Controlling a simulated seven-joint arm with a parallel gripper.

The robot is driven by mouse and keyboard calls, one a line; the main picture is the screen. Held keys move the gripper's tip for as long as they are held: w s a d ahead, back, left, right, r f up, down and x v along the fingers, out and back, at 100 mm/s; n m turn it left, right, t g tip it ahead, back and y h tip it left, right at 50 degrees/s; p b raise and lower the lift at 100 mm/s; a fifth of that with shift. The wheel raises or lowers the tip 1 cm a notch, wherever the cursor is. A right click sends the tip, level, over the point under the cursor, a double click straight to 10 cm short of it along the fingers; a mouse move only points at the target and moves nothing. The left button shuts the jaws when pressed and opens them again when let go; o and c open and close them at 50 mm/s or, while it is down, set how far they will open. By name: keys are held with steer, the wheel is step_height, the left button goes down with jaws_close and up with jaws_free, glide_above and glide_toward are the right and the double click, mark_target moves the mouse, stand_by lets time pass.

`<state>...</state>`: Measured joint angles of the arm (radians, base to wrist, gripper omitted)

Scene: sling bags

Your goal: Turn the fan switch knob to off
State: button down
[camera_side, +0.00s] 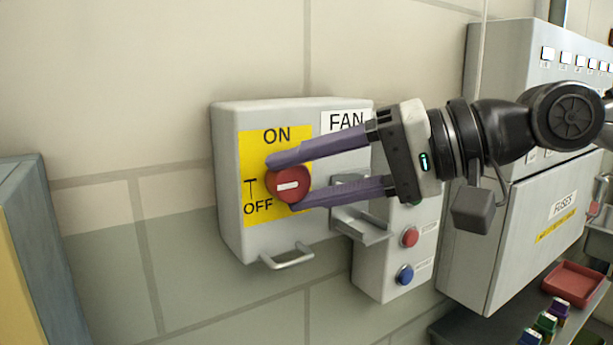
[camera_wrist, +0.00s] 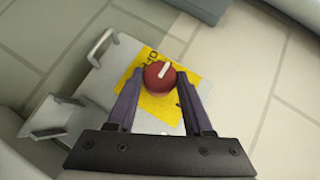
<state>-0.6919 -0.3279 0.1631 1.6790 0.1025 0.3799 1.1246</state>
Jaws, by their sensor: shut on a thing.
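The fan switch box (camera_side: 333,225) is a grey wall box with a FAN label and a yellow plate (camera_side: 246,150) marked ON at the top, T at the left and OFF at the lower left. The red round knob (camera_side: 288,185) sits on the plate, and its white bar lies nearly level, towards the T side. My gripper (camera_side: 282,182) reaches in from the right, its two purple fingers shut on the knob, one above and one below. In the wrist view the knob (camera_wrist: 159,78) sits between the fingertips, its white bar pointing up and slightly right.
A handle (camera_side: 288,257) sticks out below the box. A bracket (camera_side: 360,225) and a panel with red and blue buttons (camera_side: 385,275) stand right of it. A fuse cabinet (camera_side: 525,230) is farther right. A grey-blue cabinet (camera_side: 40,260) stands at the left.

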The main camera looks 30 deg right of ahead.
steer(key=shift+r, duration=0.15)
steer(key=shift+c, duration=1.5)
jaws_free()
steer(key=v, duration=1.4)
steer(key=shift+w, duration=0.15)
steer(key=w+d+f+m+h, duration=0.2)
steer(key=d+f+h, duration=0.4)
steer(key=d+f, duration=0.6)
steer(key=s+d+f+n+g+h, duration=0.1)
steer(key=s+d+f+n+g, duration=0.1)
steer(key=f, duration=0.7)
steer(key=s+d+f+n+g+h, duration=0.2)
steer(key=s+d+f+n, duration=0.3)
steer(key=f, duration=0.5)
steer(key=shift+s+d+n+g+h, duration=0.35)
steer(key=shift+s+g, duration=0.25)
steer(key=shift+s, duration=0.4)
